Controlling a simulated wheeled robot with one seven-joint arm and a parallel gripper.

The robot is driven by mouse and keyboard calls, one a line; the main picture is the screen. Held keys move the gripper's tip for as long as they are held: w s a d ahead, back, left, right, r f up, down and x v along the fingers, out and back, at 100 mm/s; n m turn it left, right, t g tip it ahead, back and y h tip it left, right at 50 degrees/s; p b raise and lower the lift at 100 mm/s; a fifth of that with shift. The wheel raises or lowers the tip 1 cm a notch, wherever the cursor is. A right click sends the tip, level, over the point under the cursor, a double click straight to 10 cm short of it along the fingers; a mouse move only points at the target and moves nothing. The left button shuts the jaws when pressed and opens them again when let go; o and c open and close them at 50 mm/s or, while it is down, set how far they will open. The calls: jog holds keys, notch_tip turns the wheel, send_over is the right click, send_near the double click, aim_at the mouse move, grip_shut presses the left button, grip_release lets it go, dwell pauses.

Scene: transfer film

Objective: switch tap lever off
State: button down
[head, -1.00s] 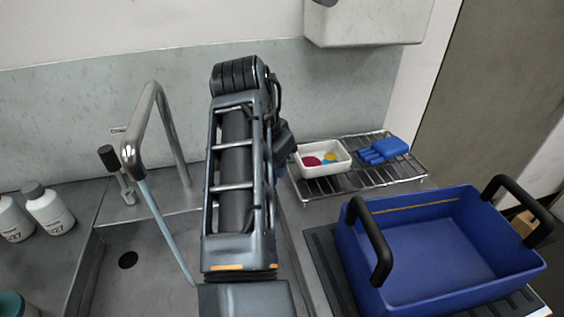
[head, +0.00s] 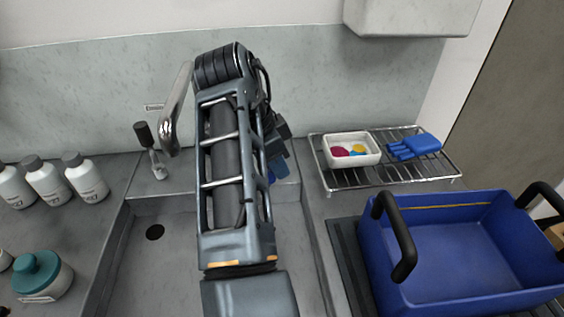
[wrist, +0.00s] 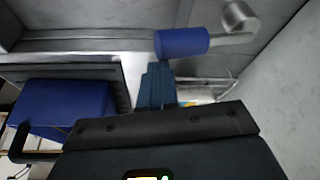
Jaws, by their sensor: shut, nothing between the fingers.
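The steel tap (head: 174,112) stands at the back of the sink, partly behind my arm in the head view. No water stream shows below its spout. A lever with a blue cylindrical handle (wrist: 181,42) on a steel stem shows in the wrist view. My gripper (wrist: 158,84) has its blue fingers together and empty, just below the blue handle in that picture; I cannot tell whether they touch it. In the head view my arm hides the gripper's fingertips and most of the area around them. A black-topped steel fitting (head: 146,142) stands left of the spout.
The sink basin (head: 150,270) is empty. To the right are a wire rack (head: 345,178) with a white tray (head: 350,140) and blue item (head: 416,146), and a blue crate (head: 455,215) with black handles. White bottles (head: 45,182) and a teal-lidded jar (head: 38,275) stand left.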

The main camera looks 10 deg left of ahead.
jog(key=shift+s+a, duration=0.2)
jog(key=shift+a, duration=0.2)
jog(key=shift+w+r, duration=0.1)
jog(key=shift+r, duration=0.4)
notch_tip(320, 180, up, 3)
jog(key=shift+d+r+b, duration=0.1)
jog(key=shift+b, duration=0.4)
jog(key=s+d+r+p, duration=0.2)
jog(key=d+r, duration=0.4)
jog(key=d, duration=0.6)
jog(key=shift+s+r, duration=0.2)
jog(key=shift+r, duration=0.2)
